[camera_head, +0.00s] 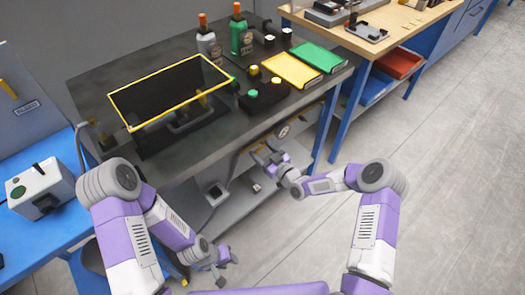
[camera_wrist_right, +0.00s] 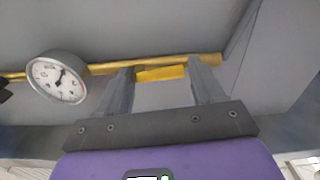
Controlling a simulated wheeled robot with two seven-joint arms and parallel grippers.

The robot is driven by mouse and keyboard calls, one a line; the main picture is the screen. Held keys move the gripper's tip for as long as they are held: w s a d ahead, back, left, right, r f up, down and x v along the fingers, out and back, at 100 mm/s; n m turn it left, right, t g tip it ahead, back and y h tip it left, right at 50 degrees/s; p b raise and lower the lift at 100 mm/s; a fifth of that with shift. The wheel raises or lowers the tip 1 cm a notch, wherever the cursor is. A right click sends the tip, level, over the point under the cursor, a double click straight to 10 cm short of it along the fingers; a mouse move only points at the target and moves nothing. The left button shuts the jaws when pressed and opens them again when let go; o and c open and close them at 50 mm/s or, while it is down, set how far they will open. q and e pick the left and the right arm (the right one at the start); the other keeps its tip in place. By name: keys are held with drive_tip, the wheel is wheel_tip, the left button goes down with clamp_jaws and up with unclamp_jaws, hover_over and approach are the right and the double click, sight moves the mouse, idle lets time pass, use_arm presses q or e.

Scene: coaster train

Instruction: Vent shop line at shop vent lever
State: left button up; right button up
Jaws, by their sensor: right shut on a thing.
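A yellow lever handle (camera_wrist_right: 162,73) sits at the yellow pipe (camera_wrist_right: 95,70) under the bench, between the fingers of my right gripper (camera_wrist_right: 162,78). The gripper is shut on this handle, which I take to be the shop vent lever. In the head view my right gripper (camera_head: 265,157) reaches in under the bench's front edge, and the lever is too small to make out there. A round white pressure gauge (camera_wrist_right: 57,77) is on the pipe, left of the fingers. My left gripper (camera_head: 224,268) hangs low in front of the lower shelf, away from the pipe; its jaw opening is unclear.
The dark bench (camera_head: 190,155) overhangs the pipe. On it stand a yellow-framed black panel (camera_head: 165,95), two bottles, yellow and green trays (camera_head: 290,69) and a black button box (camera_head: 264,97). A blue table (camera_head: 65,215) is at left. Open floor (camera_head: 450,190) lies at right.

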drive_tip(key=shift+w+d+f+n, duration=0.25)
drive_tip(key=shift+d+f+n, duration=0.15)
drive_tip(key=shift+n, duration=2.4)
drive_tip(key=shift+w+d+f+n, duration=0.2)
drive_tip(key=shift+d+f+n, duration=0.15)
drive_tip(key=shift+n, duration=2.45)
drive_tip(key=shift+w+d+f+n, duration=0.3)
drive_tip(key=shift+f+n, duration=0.15)
drive_tip(key=shift+n, duration=2.35)
drive_tip(key=o, duration=1)
drive_tip(key=p+v, duration=0.2)
drive_tip(key=v, duration=0.5)
drive_tip(key=shift+s+d, duration=0.2)
drive_tip(key=shift+s, duration=0.05)
